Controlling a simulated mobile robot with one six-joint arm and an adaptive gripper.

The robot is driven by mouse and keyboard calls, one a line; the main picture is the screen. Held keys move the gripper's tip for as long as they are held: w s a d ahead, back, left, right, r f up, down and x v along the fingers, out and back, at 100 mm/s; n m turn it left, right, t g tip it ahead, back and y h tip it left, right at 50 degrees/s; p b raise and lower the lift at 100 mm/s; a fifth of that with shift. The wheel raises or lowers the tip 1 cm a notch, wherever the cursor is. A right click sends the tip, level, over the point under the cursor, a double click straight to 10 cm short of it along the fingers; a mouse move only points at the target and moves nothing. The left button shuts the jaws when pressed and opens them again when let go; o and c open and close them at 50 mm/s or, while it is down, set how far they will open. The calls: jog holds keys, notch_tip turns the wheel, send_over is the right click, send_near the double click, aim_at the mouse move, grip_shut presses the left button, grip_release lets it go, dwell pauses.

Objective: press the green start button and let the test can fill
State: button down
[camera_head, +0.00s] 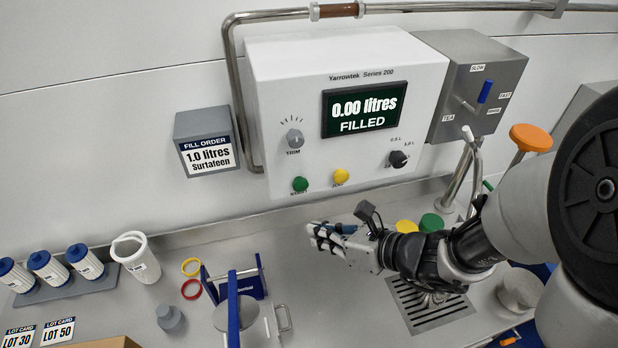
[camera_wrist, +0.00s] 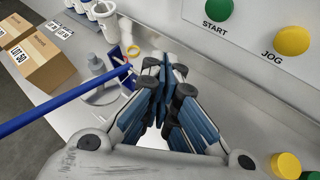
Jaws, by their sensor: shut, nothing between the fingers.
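The green start button (camera_head: 300,184) is on the lower left of the white control box (camera_head: 285,110), and it also shows at the top of the wrist view (camera_wrist: 219,10). The box's display (camera_head: 363,108) reads 0.00 litres FILLED. My gripper (camera_head: 320,236) is shut and empty, pointing left, below and apart from the button; its closed fingers also show in the wrist view (camera_wrist: 166,80). A drain grate (camera_head: 408,308) lies under my arm. I cannot make out the test can there, as my arm covers part of that area.
A yellow jog button (camera_head: 341,176) is right of the green one. A FILL ORDER sign (camera_head: 208,155) reads 1.0 litres. A blue-handled press (camera_head: 235,300), a white jug (camera_head: 136,256) and several filters (camera_head: 48,271) stand left. Yellow and green caps (camera_head: 431,222) lie behind my arm.

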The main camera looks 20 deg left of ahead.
aim_at(300, 184)
jog(key=w+a+p, duration=0.1)
jog(key=w+a, duration=0.3)
jog(key=w, duration=0.3)
jog(key=shift+w+a, duration=0.25)
jog(key=shift+a, duration=0.05)
jog(key=shift+w, duration=0.1)
dwell(1.4)
jog(key=shift+w+a, duration=0.2)
jog(key=shift+w, duration=0.1)
jog(key=shift+w+a, duration=0.3)
jog(key=shift+w, duration=0.15)
dwell(0.9)
jog(key=shift+s+d, duration=0.5)
jog(key=shift+s, duration=0.35)
